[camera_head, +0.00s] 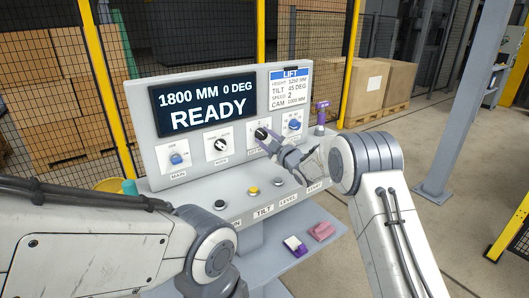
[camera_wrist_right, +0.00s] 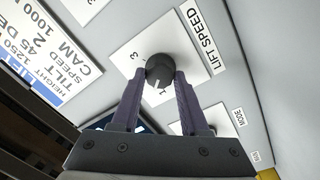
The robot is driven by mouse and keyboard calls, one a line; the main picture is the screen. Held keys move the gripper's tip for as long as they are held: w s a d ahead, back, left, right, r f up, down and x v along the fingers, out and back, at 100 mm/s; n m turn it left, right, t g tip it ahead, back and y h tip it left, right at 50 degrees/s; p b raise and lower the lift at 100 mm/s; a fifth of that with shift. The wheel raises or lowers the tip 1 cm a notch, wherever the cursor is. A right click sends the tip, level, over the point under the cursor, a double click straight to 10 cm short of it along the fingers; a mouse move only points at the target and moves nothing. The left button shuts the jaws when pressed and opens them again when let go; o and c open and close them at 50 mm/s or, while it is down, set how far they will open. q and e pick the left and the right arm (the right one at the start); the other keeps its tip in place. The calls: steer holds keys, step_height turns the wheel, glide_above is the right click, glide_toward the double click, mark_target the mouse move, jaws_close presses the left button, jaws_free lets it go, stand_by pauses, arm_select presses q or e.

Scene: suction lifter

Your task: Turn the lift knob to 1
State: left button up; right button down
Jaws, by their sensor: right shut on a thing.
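The lift speed knob (camera_head: 261,133) is black and sits on a white plate on the upright panel. A pale mark on the knob lies close to the 1. My right gripper (camera_head: 268,142) is shut on this knob, and its two dark fingers (camera_wrist_right: 158,88) stand on either side of it. My left arm comes in from the left, but its gripper is out of view.
The screen (camera_head: 204,104) reads 1800 MM 0 DEG READY. A card (camera_head: 290,88) lists lift values, with speed 2. Push buttons (camera_head: 253,191) line the desk below. Small objects (camera_head: 295,246) lie on the lower shelf.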

steer(key=n+b, duration=0.1)
steer(key=b, duration=0.1)
steer(key=n+b, duration=0.3)
steer(key=shift+a+f+y+b, duration=0.1)
steer(key=shift+f+y+b, duration=0.15)
steer(key=shift+y+b, duration=0.1)
steer(key=shift+r+n+b, duration=0.1)
steer(key=shift+n+b, duration=0.25)
steer(key=shift+n, duration=0.05)
steer(key=shift+c, duration=2.1)
jaws_free()
